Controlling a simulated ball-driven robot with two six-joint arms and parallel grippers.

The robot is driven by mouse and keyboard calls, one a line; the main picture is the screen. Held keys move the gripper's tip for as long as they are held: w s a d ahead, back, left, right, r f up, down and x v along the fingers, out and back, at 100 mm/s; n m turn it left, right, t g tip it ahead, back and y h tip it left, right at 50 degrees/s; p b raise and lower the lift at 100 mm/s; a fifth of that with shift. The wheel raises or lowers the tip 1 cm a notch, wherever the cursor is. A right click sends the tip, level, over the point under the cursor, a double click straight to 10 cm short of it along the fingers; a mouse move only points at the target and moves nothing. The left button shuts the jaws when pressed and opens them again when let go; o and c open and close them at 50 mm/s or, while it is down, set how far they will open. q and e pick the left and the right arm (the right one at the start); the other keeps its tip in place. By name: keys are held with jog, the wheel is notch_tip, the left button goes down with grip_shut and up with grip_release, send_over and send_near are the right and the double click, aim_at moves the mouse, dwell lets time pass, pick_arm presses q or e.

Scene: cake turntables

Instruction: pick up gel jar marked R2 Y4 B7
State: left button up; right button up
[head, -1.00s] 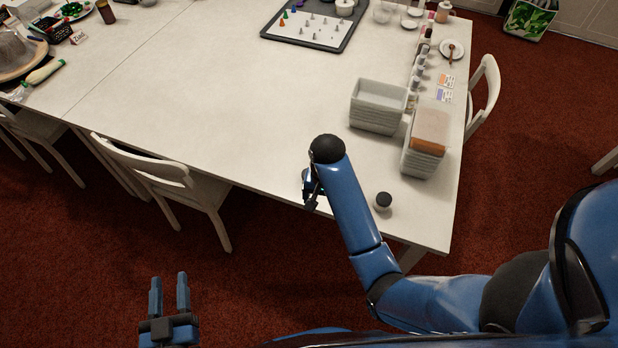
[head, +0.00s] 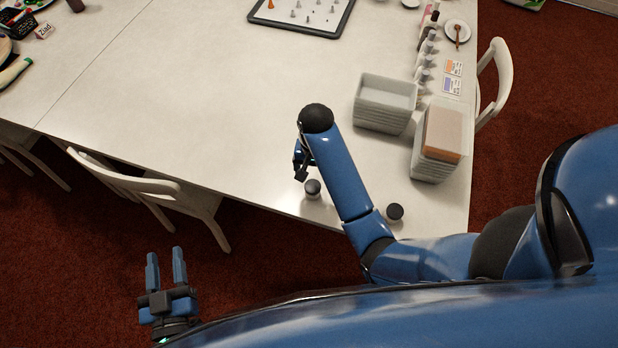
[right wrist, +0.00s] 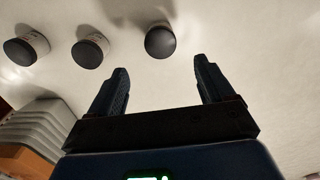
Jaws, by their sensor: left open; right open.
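A dark-lidded jar (head: 313,188) stands near the table's front edge, just below my right gripper (head: 302,172). Another dark-lidded jar (head: 395,212) stands to the right, beyond my right forearm. The right wrist view shows three such jars: one (right wrist: 160,42) ahead of the open fingers, a middle one (right wrist: 88,54) and one at the left (right wrist: 22,50). All look upright; their markings are not readable, so I cannot tell which is R2 Y4 B7. My right gripper, also in the wrist view (right wrist: 160,85), is open and empty. My left gripper (head: 166,258) is open and empty over the floor.
Stacked grey trays (head: 386,103) and a taller stack with an orange-brown top (head: 440,140) stand right of my right arm. Small bottles (head: 425,65) and cards (head: 453,76) line the right edge. A chair (head: 150,190) stands at the front. The table's middle is clear.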

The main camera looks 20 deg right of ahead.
aim_at(313, 185)
jog(key=f, duration=0.2)
jog(key=s+f, duration=0.1)
jog(key=f, duration=0.1)
jog(key=shift+s+f, duration=0.1)
jog(key=shift+s, duration=0.05)
jog(key=shift+w+f, duration=0.35)
jog(key=shift+f, duration=0.15)
jog(key=shift+w+a+f+p, duration=0.15)
jog(key=shift+f+p, duration=0.3)
jog(key=shift+f, duration=1.9)
jog(key=shift+c, duration=0.5)
jog(key=c, duration=1)
jog(key=shift+c, duration=0.2)
jog(key=shift+r, duration=0.2)
